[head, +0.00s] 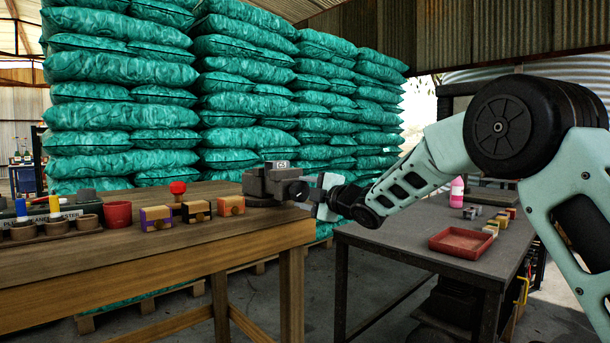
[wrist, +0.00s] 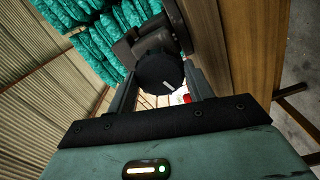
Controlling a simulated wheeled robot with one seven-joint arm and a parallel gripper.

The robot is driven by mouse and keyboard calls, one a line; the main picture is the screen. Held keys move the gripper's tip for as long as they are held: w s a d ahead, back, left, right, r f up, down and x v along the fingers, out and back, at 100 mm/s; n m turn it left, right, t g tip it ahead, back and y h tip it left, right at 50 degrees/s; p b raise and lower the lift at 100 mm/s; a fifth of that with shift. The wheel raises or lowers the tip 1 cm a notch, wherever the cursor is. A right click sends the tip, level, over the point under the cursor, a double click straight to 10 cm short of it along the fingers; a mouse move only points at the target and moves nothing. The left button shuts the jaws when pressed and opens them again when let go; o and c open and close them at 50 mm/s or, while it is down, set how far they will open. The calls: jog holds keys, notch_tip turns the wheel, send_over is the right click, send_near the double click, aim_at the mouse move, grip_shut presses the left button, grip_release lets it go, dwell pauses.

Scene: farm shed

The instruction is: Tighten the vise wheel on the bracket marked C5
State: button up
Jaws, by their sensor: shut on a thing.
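The dark grey vise (head: 262,186) sits at the right end of the wooden bench, with a small plate marked C5 (head: 280,165) on top. Its round black wheel (wrist: 158,72) faces the wrist camera and has a pale mark on its face. My gripper (head: 309,189) reaches the vise from the right. In the wrist view its two fingers (wrist: 160,84) stand on either side of the wheel, shut on it. In the head view the wheel is mostly hidden by the gripper and the vise body.
A dark table (head: 390,236) at right carries a red tray (head: 462,242), a pink bottle (head: 457,191) and small blocks. Stacked green sacks (head: 240,90) stand behind.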

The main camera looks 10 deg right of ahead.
jog(key=m+p, duration=0.3)
jog(key=m, duration=0.1)
jog(key=m+p, duration=0.2)
jog(key=shift+r+m+p, duration=0.35)
jog(key=shift+m, duration=0.05)
jog(key=shift+f+m+p, duration=0.1)
jog(key=shift+m+p, duration=0.3)
jog(key=shift+m, duration=0.2)
jog(key=shift+f+m, duration=0.25)
jog(key=shift+m, duration=0.35)
jog(key=o, duration=1.1)
jog(key=shift+s, duration=0.15)
